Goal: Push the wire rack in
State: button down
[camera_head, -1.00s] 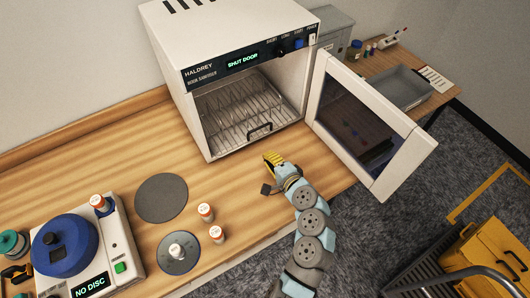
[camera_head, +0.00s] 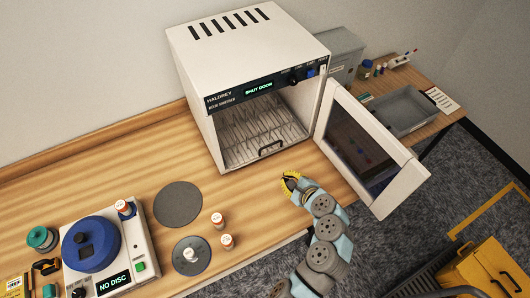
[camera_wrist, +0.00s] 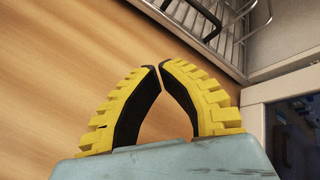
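The rack's front wires (camera_wrist: 228,45) and handle (camera_wrist: 206,17) also show at the top of the wrist view. The sanitiser's door (camera_head: 405,185) stands open to the right, and its display reads "SHUT DOOR". My gripper (camera_head: 287,177) is low over the counter in front of the opening, apart from the handle. In the wrist view its yellow fingertips (camera_wrist: 157,67) are together or nearly so, with nothing between them. How far back the rack sits is unclear.
The open door is close to the right of my gripper. Small bottles (camera_head: 222,230) and dark discs (camera_head: 178,204) lie to the left on the counter (camera_head: 120,180), beside a blue-lidded device (camera_head: 92,243). The counter between gripper and sanitiser is clear.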

jog(key=shift+w+a+f+m+g+h+p, duration=0.15)
jog(key=shift+w+a+f+m+g+p, duration=0.45)
jog(key=shift+w+a+m+p, duration=0.6)
jog(key=shift+w+a+f+m+g+h+p, duration=0.1)
jog(key=shift+w+a+f+m+g+p, duration=0.5)
jog(key=shift+m+p, duration=1)
jog(key=shift+w+a+f+m+g+h+p, duration=0.15)
jog(key=shift+w+a+f+m+g+p, duration=0.35)
jog(key=shift+w+a+m+p, duration=0.85)
jog(key=shift+w+a+n+p, duration=0.25)
jog(key=shift+w+a+p, duration=0.15)
jog(key=shift+w+a, duration=0.5)
jog(key=shift+a, duration=0.2)
jog(key=shift+w, duration=0.15)
jog(key=shift+a, duration=0.1)
